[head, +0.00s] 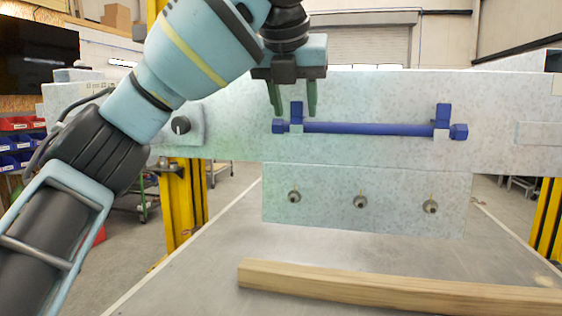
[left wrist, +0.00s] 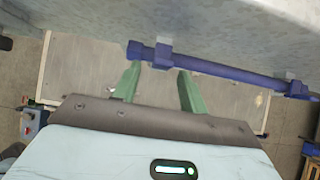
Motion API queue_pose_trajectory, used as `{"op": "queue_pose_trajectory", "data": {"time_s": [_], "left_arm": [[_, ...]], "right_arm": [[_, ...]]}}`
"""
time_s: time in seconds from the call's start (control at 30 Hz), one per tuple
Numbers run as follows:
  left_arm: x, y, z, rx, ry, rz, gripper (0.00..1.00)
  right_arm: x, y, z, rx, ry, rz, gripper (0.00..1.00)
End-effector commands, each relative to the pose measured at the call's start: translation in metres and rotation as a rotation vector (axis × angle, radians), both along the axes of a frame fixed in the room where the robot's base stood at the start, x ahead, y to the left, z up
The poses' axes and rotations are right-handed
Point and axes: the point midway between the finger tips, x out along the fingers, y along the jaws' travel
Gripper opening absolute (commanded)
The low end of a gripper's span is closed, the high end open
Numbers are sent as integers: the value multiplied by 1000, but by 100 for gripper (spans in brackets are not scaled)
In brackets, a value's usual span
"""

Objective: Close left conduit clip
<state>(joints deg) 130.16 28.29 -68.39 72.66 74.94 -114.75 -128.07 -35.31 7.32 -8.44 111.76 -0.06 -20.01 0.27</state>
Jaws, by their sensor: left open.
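A blue conduit (head: 368,128) runs level across the front of the grey trailer beam. The left conduit clip (head: 296,113) sits near its left end, with a blue flap standing up above the conduit. The right clip (head: 442,114) has a similar raised flap. My left gripper (head: 293,111) points down with its green fingers apart and empty, one to each side of the left clip's flap in the head view. In the left wrist view, the left clip (left wrist: 163,50) lies just beyond the open fingers (left wrist: 157,70); contact cannot be told. My right gripper is out of view.
A grey plate (head: 325,220) with three round fittings hangs below the beam. A wooden beam (head: 390,287) lies lower in front. A round black knob (head: 181,125) sits on the beam's left part. Yellow posts (head: 184,200) stand behind.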

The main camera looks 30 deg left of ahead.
Motion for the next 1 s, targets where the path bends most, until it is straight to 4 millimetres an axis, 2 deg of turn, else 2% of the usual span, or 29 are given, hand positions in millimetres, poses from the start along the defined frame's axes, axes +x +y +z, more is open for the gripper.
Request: {"op": "queue_pose_trajectory", "data": {"time_s": [1.0], "left_arm": [[-18, -5, -24, 160, -612, -3, 43]], "right_arm": [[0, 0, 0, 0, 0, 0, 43]]}}
